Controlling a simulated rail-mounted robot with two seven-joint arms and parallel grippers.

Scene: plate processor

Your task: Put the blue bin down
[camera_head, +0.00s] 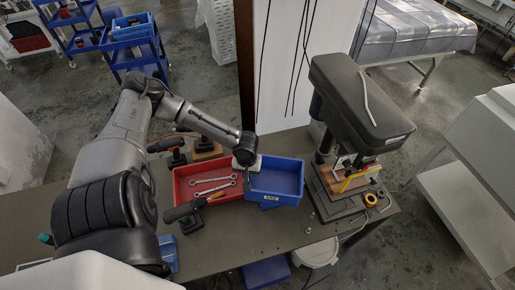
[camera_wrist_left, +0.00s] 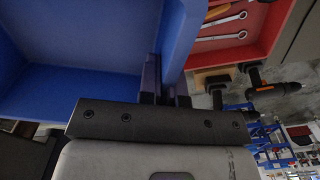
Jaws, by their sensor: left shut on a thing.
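The blue bin (camera_head: 275,182) is empty and looks roughly level at the middle of the workbench, right beside the red bin. My left gripper (camera_head: 247,172) is at its left wall, near the corner by the red bin. In the left wrist view, the gripper fingers (camera_wrist_left: 165,82) are shut on the wall of the blue bin (camera_wrist_left: 181,38). I cannot tell whether the bin's underside touches the bench or hangs just above it. My right gripper is not in view.
The red bin (camera_head: 207,196) holds wrenches and stands directly left of the blue bin. A drill press (camera_head: 350,110) stands close on the right. The bench (camera_head: 225,248) has bare room in front.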

